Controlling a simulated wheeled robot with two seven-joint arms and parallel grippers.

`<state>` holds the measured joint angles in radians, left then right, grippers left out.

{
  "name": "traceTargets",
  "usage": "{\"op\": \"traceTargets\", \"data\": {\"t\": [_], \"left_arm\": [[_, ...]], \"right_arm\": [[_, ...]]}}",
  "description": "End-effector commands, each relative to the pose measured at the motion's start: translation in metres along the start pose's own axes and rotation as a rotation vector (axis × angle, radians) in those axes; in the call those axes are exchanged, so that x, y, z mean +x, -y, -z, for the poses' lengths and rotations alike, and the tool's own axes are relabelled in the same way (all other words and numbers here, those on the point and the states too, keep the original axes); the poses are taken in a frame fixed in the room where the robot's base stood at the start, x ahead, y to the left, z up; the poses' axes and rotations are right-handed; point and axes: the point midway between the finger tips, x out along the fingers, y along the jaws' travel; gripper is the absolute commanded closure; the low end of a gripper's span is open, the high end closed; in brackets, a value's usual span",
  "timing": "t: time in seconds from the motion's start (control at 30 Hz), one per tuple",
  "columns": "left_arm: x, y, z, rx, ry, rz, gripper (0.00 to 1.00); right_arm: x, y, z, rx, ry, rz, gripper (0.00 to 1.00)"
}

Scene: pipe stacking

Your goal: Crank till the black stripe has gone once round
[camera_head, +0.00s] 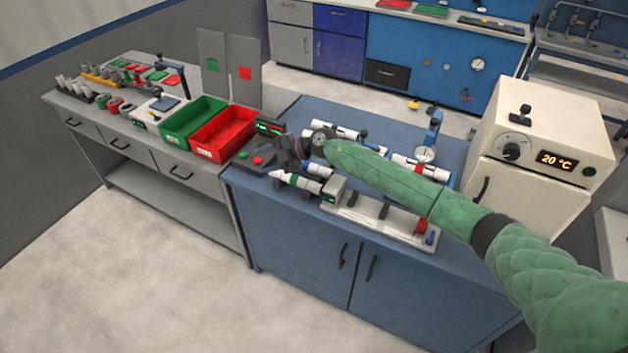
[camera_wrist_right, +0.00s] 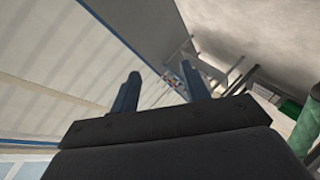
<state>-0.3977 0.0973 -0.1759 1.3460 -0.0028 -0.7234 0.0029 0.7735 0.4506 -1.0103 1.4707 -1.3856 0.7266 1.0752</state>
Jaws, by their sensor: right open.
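My right gripper (camera_head: 284,154) is above the left part of the blue bench, over a dark fixture and white pipe pieces. In the right wrist view the two fingers (camera_wrist_right: 161,82) stand apart with nothing between them. I cannot tell which part is the crank, and the black stripe is too small to make out. My left gripper is out of view.
White pipes, one with a red band (camera_head: 414,166), lie on the blue bench (camera_head: 300,112). A green bin (camera_head: 193,122) and a red bin (camera_head: 224,134) are at left, an oven (camera_head: 541,135) at right.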

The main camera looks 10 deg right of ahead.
Motion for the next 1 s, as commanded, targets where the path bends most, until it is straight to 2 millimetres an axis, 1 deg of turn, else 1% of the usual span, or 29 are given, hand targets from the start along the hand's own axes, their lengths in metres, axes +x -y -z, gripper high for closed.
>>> {"op": "traceTargets", "data": {"t": [0.03, 0.17, 0.27, 0.3, 0.37, 0.4, 0.47, 0.5, 0.6, 0.7, 0.8, 0.83, 0.9, 1.0], "left_arm": [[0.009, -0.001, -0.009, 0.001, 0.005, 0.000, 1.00], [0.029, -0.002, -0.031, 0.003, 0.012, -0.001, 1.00], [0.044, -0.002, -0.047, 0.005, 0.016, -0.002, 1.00], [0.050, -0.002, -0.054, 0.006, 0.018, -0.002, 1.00], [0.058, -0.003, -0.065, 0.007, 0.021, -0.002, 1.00], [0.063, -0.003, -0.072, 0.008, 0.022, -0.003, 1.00], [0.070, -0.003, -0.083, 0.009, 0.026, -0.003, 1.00], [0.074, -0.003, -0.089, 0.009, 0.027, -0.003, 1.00], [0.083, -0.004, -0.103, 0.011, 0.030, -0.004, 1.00], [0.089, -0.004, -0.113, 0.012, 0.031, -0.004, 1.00], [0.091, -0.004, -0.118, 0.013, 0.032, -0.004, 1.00], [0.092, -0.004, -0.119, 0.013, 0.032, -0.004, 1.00], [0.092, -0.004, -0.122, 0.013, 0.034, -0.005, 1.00], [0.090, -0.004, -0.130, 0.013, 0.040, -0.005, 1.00]], "right_arm": [[-0.011, -0.001, -0.017, -0.015, 0.028, 0.076, 0.54], [-0.043, 0.006, -0.060, -0.021, 0.110, 0.276, 0.54], [-0.078, 0.008, -0.094, -0.012, 0.193, 0.427, 0.54], [-0.095, 0.007, -0.108, -0.002, 0.232, 0.485, 0.54], [-0.123, 0.005, -0.128, 0.015, 0.294, 0.572, 0.54], [-0.142, 0.003, -0.141, 0.029, 0.338, 0.627, 0.54], [-0.173, -0.001, -0.159, 0.055, 0.406, 0.705, 0.54], [-0.194, -0.004, -0.169, 0.073, 0.451, 0.752, 0.54], [-0.240, -0.013, -0.188, 0.120, 0.551, 0.849, 0.54], [-0.276, -0.020, -0.200, 0.160, 0.628, 0.914, 0.54], [-0.296, -0.024, -0.206, 0.184, 0.672, 0.950, 0.54], [-0.299, -0.025, -0.206, 0.188, 0.679, 0.955, 0.54], [-0.303, -0.024, -0.208, 0.194, 0.687, 0.963, 0.54], [-0.301, -0.020, -0.210, 0.196, 0.687, 0.964, 0.54]]}}
